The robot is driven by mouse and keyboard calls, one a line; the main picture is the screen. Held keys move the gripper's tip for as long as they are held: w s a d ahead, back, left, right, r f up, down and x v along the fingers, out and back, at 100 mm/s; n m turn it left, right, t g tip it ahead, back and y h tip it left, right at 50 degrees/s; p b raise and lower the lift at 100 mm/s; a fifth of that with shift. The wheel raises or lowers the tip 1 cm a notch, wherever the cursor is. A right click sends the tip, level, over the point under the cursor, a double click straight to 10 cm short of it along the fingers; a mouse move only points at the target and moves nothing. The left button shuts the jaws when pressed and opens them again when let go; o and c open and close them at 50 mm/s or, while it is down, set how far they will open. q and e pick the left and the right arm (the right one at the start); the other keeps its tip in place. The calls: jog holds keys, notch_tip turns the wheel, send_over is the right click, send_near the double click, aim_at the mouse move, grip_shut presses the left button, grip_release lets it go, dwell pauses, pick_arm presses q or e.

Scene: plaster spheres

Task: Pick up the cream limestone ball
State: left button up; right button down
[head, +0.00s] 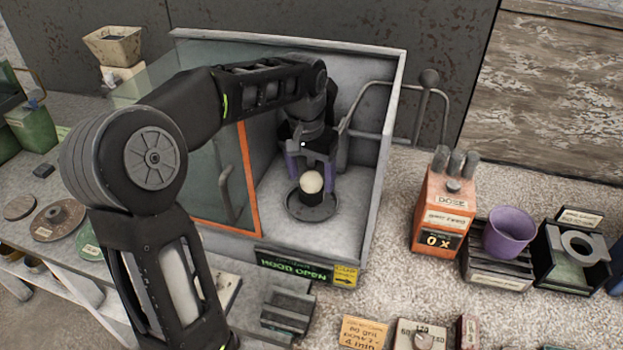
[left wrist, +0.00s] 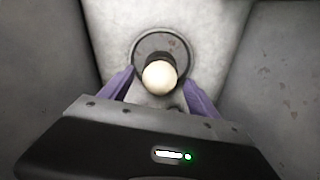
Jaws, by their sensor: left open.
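The cream ball (head: 311,182) rests on a dark round dish (head: 312,212) inside the open-fronted hood box (head: 383,150). It also shows in the left wrist view (left wrist: 159,77), in front of the round dish (left wrist: 180,46), and seems to sit on a small dark support there. My left gripper (head: 311,184) reaches into the box with its purple fingers open, one on each side of the ball. In the left wrist view the fingers (left wrist: 160,88) stand apart with gaps to the ball. My right gripper is in neither view.
The box walls stand close around my left arm, with an orange-edged glass door (head: 250,180) at the left. Outside on the right are an orange box (head: 443,210) and a purple cup (head: 510,232). Small labelled blocks (head: 362,333) lie at the front.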

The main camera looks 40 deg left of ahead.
pick_arm(q)
jog(key=shift+f, duration=0.25)
jog(key=shift+c, duration=0.2)
grip_shut()
dwell(0.8)
